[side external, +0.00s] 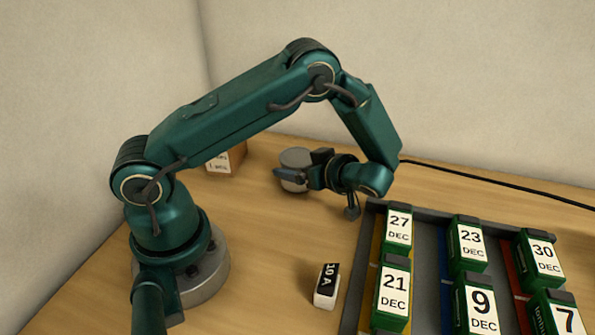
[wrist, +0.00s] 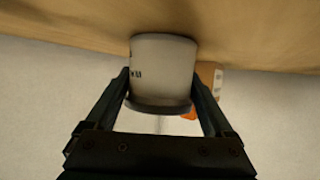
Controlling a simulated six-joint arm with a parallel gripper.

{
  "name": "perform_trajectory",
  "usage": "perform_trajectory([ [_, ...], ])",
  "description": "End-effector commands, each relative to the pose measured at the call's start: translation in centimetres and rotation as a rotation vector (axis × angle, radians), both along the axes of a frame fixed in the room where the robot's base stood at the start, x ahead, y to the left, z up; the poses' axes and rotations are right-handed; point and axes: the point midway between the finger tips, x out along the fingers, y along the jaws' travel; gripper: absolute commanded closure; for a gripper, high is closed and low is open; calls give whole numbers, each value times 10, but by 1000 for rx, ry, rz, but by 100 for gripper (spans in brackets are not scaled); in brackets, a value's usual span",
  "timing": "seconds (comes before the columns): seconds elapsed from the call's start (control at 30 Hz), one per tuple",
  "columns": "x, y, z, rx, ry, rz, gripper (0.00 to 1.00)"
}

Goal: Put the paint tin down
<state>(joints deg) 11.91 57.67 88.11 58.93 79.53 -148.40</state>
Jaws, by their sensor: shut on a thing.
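The paint tin (side external: 295,157) is a pale grey-white cylinder at the back middle of the wooden table in the side view. My gripper (side external: 291,176) reaches it from the right and is shut around its side. In the wrist view the tin (wrist: 163,62) sits between the two fingers of my gripper (wrist: 161,88), with dark print on its left side and a dark rim at the picture's lower end. Its other end overlaps the table surface at the top of that view. I cannot tell whether the tin touches the table.
A cardboard box (side external: 227,161) with a label stands left of the tin. A black-and-white block (side external: 326,287) marked 10 A stands left of the rack. A black cable (side external: 480,178) runs along the back right.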

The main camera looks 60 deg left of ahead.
Motion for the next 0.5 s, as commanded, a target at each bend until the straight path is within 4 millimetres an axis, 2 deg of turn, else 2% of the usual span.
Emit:
perform_trajectory([
  [0.03, 0, 0, -1, 0, 1, 0, 9],
  [0.07, 0, 0, -1, 0, 0, 0, 0],
  [0.4, 0, -1, 3, 0, -1, 0, 0],
  [0.5, 3, -13, 9, 0, -4, -4, 0],
])
